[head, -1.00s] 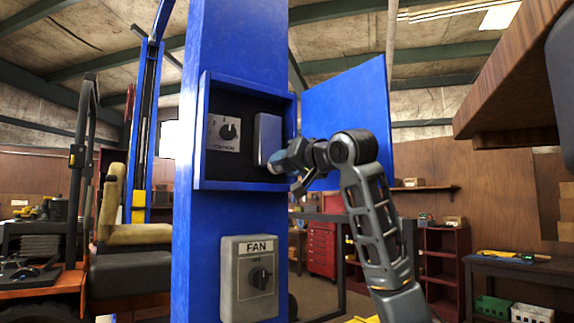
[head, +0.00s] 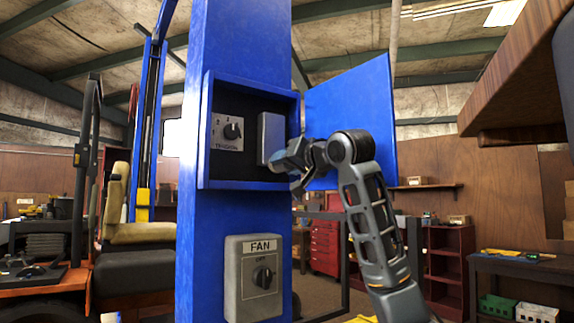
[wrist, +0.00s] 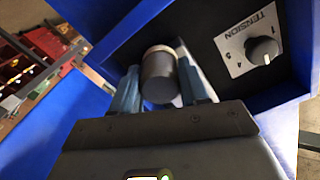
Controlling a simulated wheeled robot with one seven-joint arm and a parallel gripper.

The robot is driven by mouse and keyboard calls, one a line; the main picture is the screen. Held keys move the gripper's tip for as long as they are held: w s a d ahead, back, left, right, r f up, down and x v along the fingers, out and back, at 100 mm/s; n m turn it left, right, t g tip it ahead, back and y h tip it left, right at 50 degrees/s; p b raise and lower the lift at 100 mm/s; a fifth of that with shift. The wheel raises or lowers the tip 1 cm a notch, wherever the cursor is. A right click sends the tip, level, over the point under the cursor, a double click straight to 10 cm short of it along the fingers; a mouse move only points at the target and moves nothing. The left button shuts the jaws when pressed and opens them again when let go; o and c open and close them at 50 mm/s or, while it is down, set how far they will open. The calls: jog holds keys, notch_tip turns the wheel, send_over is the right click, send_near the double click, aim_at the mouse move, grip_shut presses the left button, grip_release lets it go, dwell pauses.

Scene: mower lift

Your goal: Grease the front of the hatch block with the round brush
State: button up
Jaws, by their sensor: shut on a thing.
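The hatch block (head: 270,138) is a light grey upright block inside the open blue hatch box on the column. My gripper (head: 284,162) is at the lower right of the block's front in the head view, very close to it. In the wrist view, my gripper (wrist: 160,90) is shut on the round brush (wrist: 158,80), a dark cylinder with a paler band at its far end. The brush tip is hidden behind its own body, so I cannot tell whether it touches the block. Grease on the block cannot be made out.
The hatch door (head: 350,115) stands open to the right, behind my arm. A tension dial (head: 229,131) sits left of the block, and a fan switch box (head: 252,278) is lower on the blue column (head: 235,45). A wooden tabletop (head: 520,75) juts in at upper right.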

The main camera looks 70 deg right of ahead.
jog(key=shift+s+r, duration=0.1)
jog(key=shift+r, duration=6.8)
jog(key=shift+c, duration=0.5)
jog(key=shift+w, duration=0.2)
